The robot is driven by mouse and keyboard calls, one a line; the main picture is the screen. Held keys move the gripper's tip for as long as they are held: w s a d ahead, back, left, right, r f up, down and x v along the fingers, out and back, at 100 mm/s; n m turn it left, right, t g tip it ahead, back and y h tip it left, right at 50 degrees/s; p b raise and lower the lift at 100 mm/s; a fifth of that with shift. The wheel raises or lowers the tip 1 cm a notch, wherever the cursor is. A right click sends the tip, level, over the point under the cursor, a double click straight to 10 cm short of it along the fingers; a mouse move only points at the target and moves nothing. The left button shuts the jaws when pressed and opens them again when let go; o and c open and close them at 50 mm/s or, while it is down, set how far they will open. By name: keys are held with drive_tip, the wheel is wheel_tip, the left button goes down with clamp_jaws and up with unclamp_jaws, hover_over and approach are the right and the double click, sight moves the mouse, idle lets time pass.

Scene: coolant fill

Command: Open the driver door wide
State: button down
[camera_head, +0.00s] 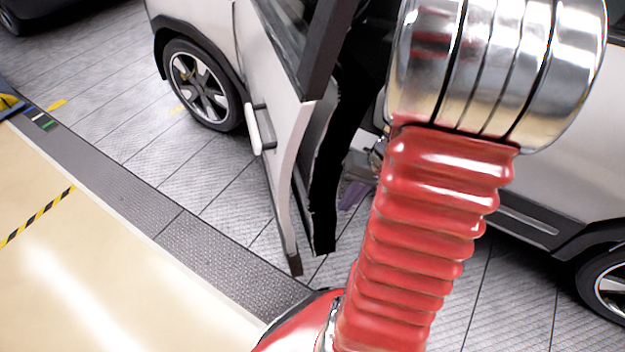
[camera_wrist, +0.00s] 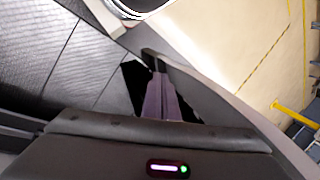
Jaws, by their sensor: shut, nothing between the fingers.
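The driver door (camera_head: 285,135) of the silver car stands partly ajar, swung out from the body, with its pale handle (camera_head: 253,130) on the outer face. My gripper (camera_head: 354,194) is on the inner side of the door, in the gap between door and car body, partly hidden behind my red arm. In the wrist view its purple-grey fingers (camera_wrist: 160,98) are together and empty, close to the door's dark inner edge (camera_wrist: 205,98). I cannot tell whether they touch it. The handle is not visible in the wrist view.
The car's front wheel (camera_head: 200,84) is left of the door and its rear wheel (camera_head: 606,287) is at the lower right. Grey tiled floor and a dark strip (camera_head: 190,245) lie outside the door, with clear beige floor (camera_head: 75,265) beyond. A yellow rail (camera_wrist: 292,113) shows in the wrist view.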

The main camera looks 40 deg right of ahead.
drive_tip(key=w+d+f+n+t, duration=0.1)
drive_tip(key=d+f+n+t, duration=0.2)
drive_tip(key=d+f, duration=0.3)
drive_tip(key=shift+w+d+f+n, duration=0.3)
drive_tip(key=shift+d+n, duration=0.5)
drive_tip(key=shift+d, duration=0.9)
drive_tip(key=shift+t, duration=0.3)
drive_tip(key=w+a+f, duration=0.6)
drive_tip(key=f, duration=0.2)
drive_tip(key=shift+w+a, duration=0.3)
drive_tip(key=shift+a, duration=0.05)
drive_tip(key=shift+w, duration=0.1)
